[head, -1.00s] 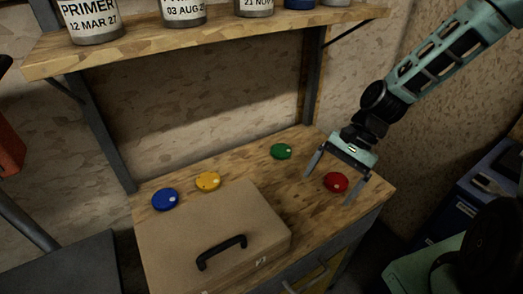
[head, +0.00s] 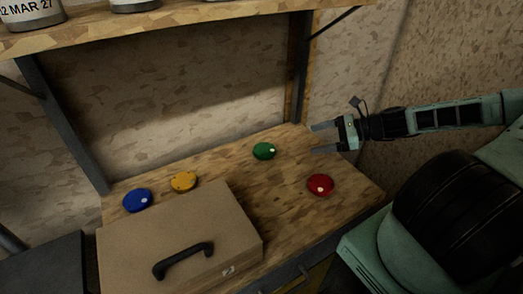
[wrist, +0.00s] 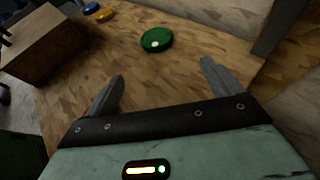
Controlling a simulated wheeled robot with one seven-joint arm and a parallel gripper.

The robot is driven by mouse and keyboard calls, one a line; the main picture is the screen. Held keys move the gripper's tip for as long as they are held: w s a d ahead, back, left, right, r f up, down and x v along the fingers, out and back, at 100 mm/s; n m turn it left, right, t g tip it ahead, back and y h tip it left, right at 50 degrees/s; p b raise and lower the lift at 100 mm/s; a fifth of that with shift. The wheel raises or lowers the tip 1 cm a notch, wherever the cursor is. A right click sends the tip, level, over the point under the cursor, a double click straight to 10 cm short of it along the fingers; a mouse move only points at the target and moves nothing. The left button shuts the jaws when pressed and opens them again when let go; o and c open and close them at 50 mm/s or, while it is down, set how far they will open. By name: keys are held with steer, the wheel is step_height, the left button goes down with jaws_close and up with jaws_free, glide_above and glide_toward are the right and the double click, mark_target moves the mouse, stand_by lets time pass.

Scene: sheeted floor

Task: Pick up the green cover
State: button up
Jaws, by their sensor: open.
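The green cover (head: 264,151) is a small round disc lying flat on the wooden bench top, toward its back edge. In the wrist view the green cover (wrist: 157,40) lies ahead of the fingertips, between their lines and a little left of middle. My gripper (head: 318,138) is open and empty. It is to the right of the green cover and apart from it, with its fingers pointing left. In the wrist view both fingers of my gripper (wrist: 163,70) show spread apart with bare wood between them.
A red disc (head: 320,185) lies front right of the green one. Yellow (head: 184,182) and blue (head: 138,200) discs lie to the left. A brown case (head: 190,225) with a black handle takes up the front left. A shelf (head: 150,24) with cans overhangs the back, on a dark post (head: 62,130).

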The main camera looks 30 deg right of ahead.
steer(key=p, duration=0.2)
glide_toward(268, 149)
steer(key=x, duration=0.3)
steer(key=shift+w+d+f, duration=0.15)
steer(key=shift+w, duration=0.1)
steer(key=shift+s+a+p+x, duration=0.15)
steer(key=shift+p+x, duration=0.2)
steer(key=shift+x, duration=0.95)
steer(key=shift+s+a+p+x, duration=0.1)
steer(key=shift+p+x, duration=0.25)
steer(key=shift+x, duration=0.95)
steer(key=c, duration=1.2)
